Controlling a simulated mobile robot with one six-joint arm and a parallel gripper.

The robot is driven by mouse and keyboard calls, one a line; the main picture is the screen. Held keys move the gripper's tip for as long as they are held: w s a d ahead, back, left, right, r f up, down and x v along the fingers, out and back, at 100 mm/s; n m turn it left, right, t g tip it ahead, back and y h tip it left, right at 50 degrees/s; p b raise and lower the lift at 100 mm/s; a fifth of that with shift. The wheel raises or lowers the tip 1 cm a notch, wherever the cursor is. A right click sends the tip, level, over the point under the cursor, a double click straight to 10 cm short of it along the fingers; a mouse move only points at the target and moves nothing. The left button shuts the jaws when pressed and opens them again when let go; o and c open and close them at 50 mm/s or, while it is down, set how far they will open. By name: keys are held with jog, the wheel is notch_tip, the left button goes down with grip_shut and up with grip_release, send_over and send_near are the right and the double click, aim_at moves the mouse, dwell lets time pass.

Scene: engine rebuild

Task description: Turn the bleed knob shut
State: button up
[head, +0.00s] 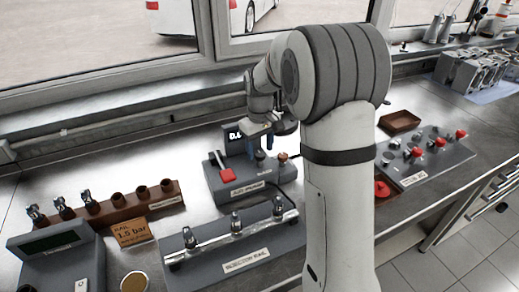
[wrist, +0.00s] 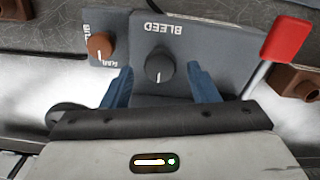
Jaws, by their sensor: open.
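The bleed knob (wrist: 159,66) is a round dark knob with a short white mark pointing down in the wrist view. It sits on a grey panel under an upside-down "BLEED" label. My gripper (wrist: 162,87) is open, with one blue finger on each side of the knob and a visible gap on both sides. In the head view my gripper (head: 263,150) hangs over the grey pump box (head: 236,190). The bleed knob is not clearly seen there.
A red-handled lever (wrist: 285,38) rises right of the knob in the wrist view; a brown knob (wrist: 101,45) is to the left. An injector rail (head: 237,235) stands in front of the pump box. A brown rack (head: 110,211) is at left, a board with red knobs (head: 420,165) at right.

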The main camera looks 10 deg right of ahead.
aim_at(261, 155)
notch_tip(261, 155, up, 7)
jog(key=shift+f, duration=0.1)
dwell(0.3)
jog(key=shift+s, duration=0.1)
jog(key=shift+s+r, duration=0.25)
jog(key=shift+s, duration=0.1)
jog(key=s+f+m+t, duration=0.1)
jog(key=s+m+t, duration=0.2)
jog(key=s, duration=2.3)
jog(key=shift+d+m, duration=0.25)
jog(key=shift+m, duration=0.55)
